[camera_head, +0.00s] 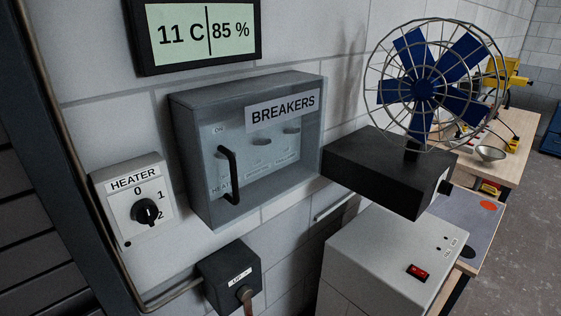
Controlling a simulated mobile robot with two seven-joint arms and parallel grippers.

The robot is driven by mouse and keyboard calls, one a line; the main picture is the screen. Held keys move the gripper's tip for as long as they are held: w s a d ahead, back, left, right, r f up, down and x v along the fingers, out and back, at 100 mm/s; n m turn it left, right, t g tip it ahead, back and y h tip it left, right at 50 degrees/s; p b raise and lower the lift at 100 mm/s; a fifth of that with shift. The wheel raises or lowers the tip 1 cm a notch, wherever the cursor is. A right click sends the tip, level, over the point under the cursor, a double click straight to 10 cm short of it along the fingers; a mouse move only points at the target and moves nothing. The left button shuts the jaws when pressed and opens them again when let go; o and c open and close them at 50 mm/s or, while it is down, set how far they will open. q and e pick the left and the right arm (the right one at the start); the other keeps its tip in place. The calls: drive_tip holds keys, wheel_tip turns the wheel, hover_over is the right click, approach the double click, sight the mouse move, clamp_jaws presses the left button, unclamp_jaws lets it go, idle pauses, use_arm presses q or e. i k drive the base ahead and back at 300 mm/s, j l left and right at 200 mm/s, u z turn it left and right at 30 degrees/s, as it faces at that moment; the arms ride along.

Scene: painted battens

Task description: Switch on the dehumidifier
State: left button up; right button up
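A light grey box-shaped appliance (372,262) stands at the lower right, with a red rocker switch (418,272) on its top. It may be the dehumidifier; no readable name shows on it. I cannot tell which way the rocker is set. A grey breaker box (188,157) labelled BREAKERS is on the wall. Its see-through cover looks closed and has a black handle (230,175). Breaker levers and small labels show dimly behind it; their positions are hard to tell. A wall display (195,35) reads 11 C and 85 %. Neither gripper is in view.
A HEATER dial (146,211) marked 0, 1, 2 is at the left. A black wall box (230,278) with a plug is below the breakers. A caged blue fan (422,90) stands on a black box (380,172) beside the appliance. A workbench (510,160) stands behind; open floor is at right.

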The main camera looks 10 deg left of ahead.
sight(414, 269)
drive_tip(key=u, duration=1)
drive_tip(key=i+j+z, duration=0.2)
drive_tip(key=l+z, duration=0.3)
drive_tip(key=z, duration=0.35)
drive_tip(key=l+z, duration=0.1)
drive_tip(key=z, duration=0.75)
